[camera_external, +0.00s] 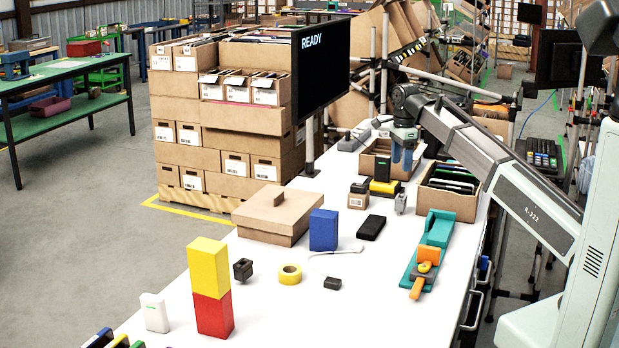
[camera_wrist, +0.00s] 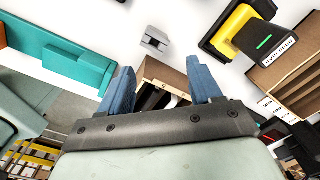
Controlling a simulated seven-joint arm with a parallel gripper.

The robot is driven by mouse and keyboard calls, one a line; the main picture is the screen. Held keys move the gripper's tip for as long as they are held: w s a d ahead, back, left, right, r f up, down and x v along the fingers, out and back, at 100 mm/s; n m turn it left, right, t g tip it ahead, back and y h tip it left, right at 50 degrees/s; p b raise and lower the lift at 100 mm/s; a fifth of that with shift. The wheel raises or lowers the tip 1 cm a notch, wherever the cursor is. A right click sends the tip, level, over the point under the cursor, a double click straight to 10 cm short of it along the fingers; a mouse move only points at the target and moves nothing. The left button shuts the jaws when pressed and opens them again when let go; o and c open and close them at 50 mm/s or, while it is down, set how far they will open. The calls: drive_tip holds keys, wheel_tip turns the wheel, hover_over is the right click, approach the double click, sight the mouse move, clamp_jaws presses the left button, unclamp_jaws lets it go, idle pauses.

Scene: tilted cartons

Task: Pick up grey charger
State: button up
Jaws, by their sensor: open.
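A small grey block-shaped piece, which looks like the grey charger (camera_external: 401,203), stands on the white table between the black device's yellow base and the right carton. It also shows in the wrist view as a grey piece with a notch (camera_wrist: 155,41), beyond my fingertips. My gripper (camera_external: 403,155) hangs above the table near the two cartons, behind and above the grey piece. Its blue fingers in the wrist view (camera_wrist: 163,80) are spread apart with nothing held. The grey piece is apart from the fingers.
A black device with a green light (camera_wrist: 262,42) stands on a yellow base (camera_external: 384,187). An open carton of dark items (camera_external: 448,207) stands right of the grey piece, another (camera_external: 368,163) behind it. A teal fixture (camera_external: 437,228) and black box (camera_external: 371,228) lie nearer.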

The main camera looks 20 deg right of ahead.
sight(401, 201)
drive_tip(key=f+n, duration=0.3)
drive_tip(key=f, duration=0.1)
drive_tip(key=f+n, duration=0.3)
drive_tip(key=f, duration=0.2)
drive_tip(key=s+f+n, duration=0.1)
drive_tip(key=f+n, duration=0.3)
drive_tip(key=f, duration=0.1)
drive_tip(key=shift+d, duration=0.15)
idle(0.6)
drive_tip(key=c, duration=1.1)
